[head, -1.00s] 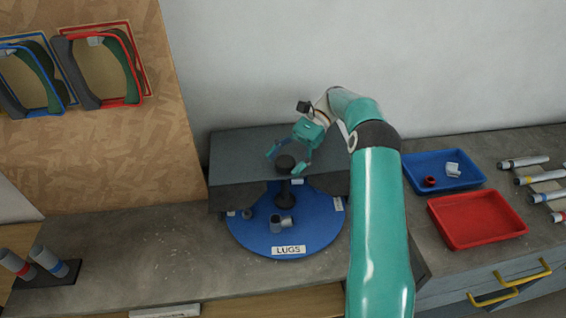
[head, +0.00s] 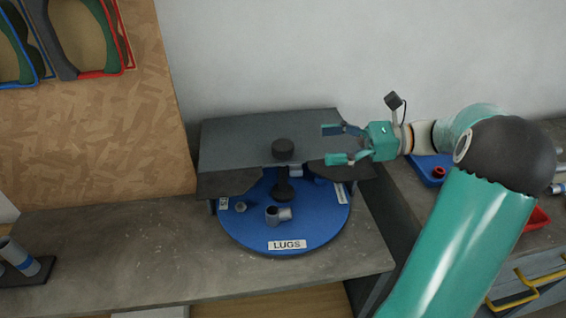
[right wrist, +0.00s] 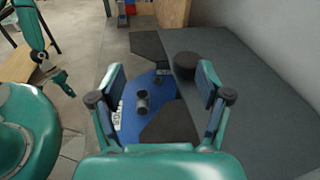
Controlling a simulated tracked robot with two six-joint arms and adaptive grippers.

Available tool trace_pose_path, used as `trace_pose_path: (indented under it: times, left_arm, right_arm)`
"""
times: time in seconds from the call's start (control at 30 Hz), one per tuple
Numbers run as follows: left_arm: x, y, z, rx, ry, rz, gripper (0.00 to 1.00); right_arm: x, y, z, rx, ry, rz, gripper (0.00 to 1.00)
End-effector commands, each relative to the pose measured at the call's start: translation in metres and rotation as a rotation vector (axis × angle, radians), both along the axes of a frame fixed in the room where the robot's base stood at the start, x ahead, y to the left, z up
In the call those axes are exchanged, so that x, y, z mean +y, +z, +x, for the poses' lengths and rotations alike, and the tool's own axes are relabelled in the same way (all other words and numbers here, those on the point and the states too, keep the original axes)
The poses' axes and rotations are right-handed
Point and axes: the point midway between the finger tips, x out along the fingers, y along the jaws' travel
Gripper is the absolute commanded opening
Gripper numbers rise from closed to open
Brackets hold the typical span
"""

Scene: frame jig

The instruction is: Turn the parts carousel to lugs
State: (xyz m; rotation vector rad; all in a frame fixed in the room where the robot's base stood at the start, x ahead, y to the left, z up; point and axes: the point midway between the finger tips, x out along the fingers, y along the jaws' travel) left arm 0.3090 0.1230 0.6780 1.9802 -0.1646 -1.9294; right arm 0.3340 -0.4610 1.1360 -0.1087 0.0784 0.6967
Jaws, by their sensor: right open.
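The blue parts carousel (head: 240,228) sits on the bench under a dark grey cover (head: 235,145). Its LUGS label (head: 287,244) faces front; other labels show at its left and right edges. A black knob (head: 283,150) on a post rises from its middle. Grey pipe-like parts (head: 278,215) lie on the disc near the LUGS label. My right gripper (head: 333,145) is open and empty, to the right of the knob and apart from it. The right wrist view also shows the knob (right wrist: 187,66) beyond the open fingers.
A blue tray (head: 428,172) and a red tray (head: 538,218) stand at the right, partly behind my right arm. A dark holder with tubes (head: 22,262) is at the left.

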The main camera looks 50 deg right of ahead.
Motion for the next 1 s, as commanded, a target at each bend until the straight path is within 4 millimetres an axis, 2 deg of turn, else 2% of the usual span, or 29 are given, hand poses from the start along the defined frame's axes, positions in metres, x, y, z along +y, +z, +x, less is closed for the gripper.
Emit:
trace_pose_path:
  times: [0.03, 0.2, 0.33, 0.5, 0.77, 1.0]
  left_arm:
    - [0.0, -0.021, 0.0, 0.0, 0.0, 0.0, 0.4]
    - [0.0, -0.052, 0.0, 0.0, 0.0, 0.0, 0.4]
    - [0.0, -0.068, 0.0, 0.0, 0.0, 0.0, 0.4]
    - [0.0, -0.078, 0.0, 0.0, 0.0, 0.0, 0.4]
    - [0.0, -0.077, 0.0, 0.0, -0.001, 0.0, 0.4]
    - [0.0, -0.074, 0.0, 0.0, 0.0, 0.0, 0.4]
  right_arm:
    - [0.003, -0.011, -0.011, -0.008, -0.088, 0.013, 0.77]
    - [0.012, -0.024, -0.036, -0.042, -0.366, 0.063, 0.77]
    - [0.019, -0.035, -0.049, -0.062, -0.54, 0.086, 0.77]
    - [0.025, -0.045, -0.058, -0.077, -0.67, 0.102, 0.77]
    - [0.026, -0.046, -0.052, -0.081, -0.696, 0.108, 0.77]
    - [0.027, -0.045, -0.026, -0.081, -0.691, 0.112, 0.77]
